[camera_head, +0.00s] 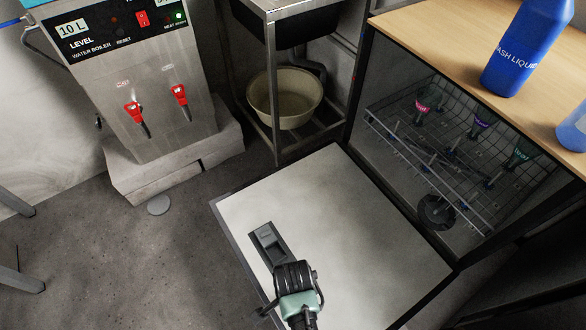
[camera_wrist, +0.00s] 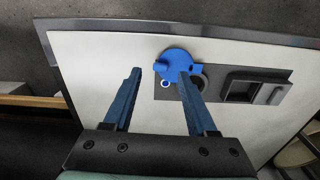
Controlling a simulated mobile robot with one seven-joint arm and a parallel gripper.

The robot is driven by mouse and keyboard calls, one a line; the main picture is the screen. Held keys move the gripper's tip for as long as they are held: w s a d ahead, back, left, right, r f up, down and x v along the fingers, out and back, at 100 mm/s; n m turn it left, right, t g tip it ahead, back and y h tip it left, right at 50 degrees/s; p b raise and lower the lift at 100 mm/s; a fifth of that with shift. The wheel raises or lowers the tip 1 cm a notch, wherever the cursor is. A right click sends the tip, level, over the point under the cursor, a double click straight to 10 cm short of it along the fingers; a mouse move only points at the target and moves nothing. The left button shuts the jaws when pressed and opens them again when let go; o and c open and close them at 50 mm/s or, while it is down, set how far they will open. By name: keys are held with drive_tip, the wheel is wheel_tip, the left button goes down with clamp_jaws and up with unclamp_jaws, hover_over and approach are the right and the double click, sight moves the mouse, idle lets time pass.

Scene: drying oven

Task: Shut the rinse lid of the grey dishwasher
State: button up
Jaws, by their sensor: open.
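The grey dishwasher's door (camera_head: 340,205) hangs open and flat, its pale inner face up; this face also shows in the wrist view (camera_wrist: 90,65). A dark grey dispenser panel (camera_head: 266,240) is set in it. In the wrist view the round blue rinse lid (camera_wrist: 174,58) stands open beside a dark round hole (camera_wrist: 199,76) in the panel (camera_wrist: 228,94). My gripper (camera_head: 296,280) is open and empty above the door. In the wrist view its fingers (camera_wrist: 158,76) are spread; the right fingertip overlaps the lid's lower edge. I cannot tell if they touch. My gripper hides the lid in the head view.
A wire rack (camera_head: 430,165) with glasses is inside the dishwasher. A blue wash liquid bottle (camera_head: 515,50) stands on the wooden top (camera_head: 425,25). A water boiler (camera_head: 150,95) and a basin (camera_head: 285,100) under a sink are behind.

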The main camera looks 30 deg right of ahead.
drive_tip(key=shift+f+b, duration=0.35)
drive_tip(key=shift+f, duration=0.9)
clamp_jaws()
